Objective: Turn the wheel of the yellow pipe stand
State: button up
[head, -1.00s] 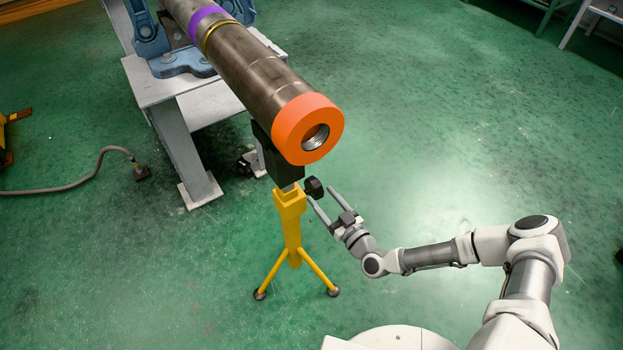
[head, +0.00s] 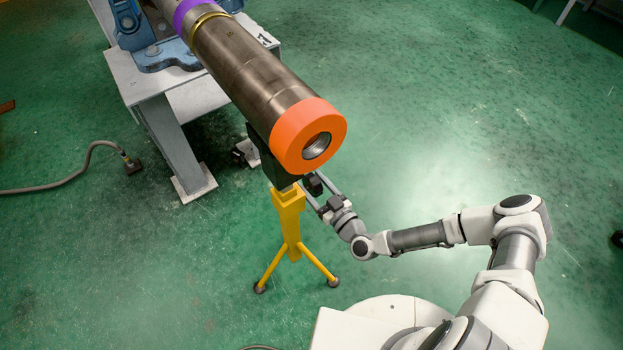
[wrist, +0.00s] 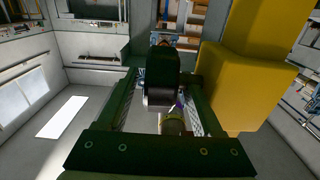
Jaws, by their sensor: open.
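The yellow pipe stand (head: 290,222) stands upright on its legs on the floor, with its black head under the pipe's end. Its small black wheel (head: 315,186) sticks out to the right, just below the orange pipe end. My gripper (head: 310,181) is open, with one finger on each side of the wheel. In the wrist view the dark wheel (wrist: 161,75) lies between the two fingers, with gaps visible beside it. The stand's yellow body (wrist: 262,70) fills the right of that view, close to the right finger. Whether a finger touches the wheel I cannot tell.
The heavy pipe (head: 245,70) with an orange end collar (head: 310,134) lies above my gripper, sloping back to a blue vise (head: 135,25) on a grey bench (head: 165,115). A hose (head: 75,178) lies on the floor at left.

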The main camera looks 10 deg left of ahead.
grip_shut()
dwell(0.4)
jog(key=shift+r+p, duration=0.15)
jog(key=shift+p, duration=0.35)
jog(key=shift+r+g+h+p, duration=0.2)
jog(key=shift+g+h+p, duration=0.15)
jog(key=shift+p, duration=0.6)
jog(key=g+h+p, duration=0.1)
jog(key=p, duration=0.3)
jog(key=shift+a+r+h, duration=0.15)
jog(key=shift+h, duration=0.2)
jog(key=g+h+p, duration=0.2)
jog(key=p, duration=0.2)
jog(key=shift+w+p, duration=0.15)
jog(key=shift+p, duration=0.15)
jog(key=shift+f+g+h+p, duration=0.45)
jog(key=shift+g+h+p, duration=0.2)
jog(key=shift+h+p, duration=0.3)
jog(key=shift+f, duration=0.1)
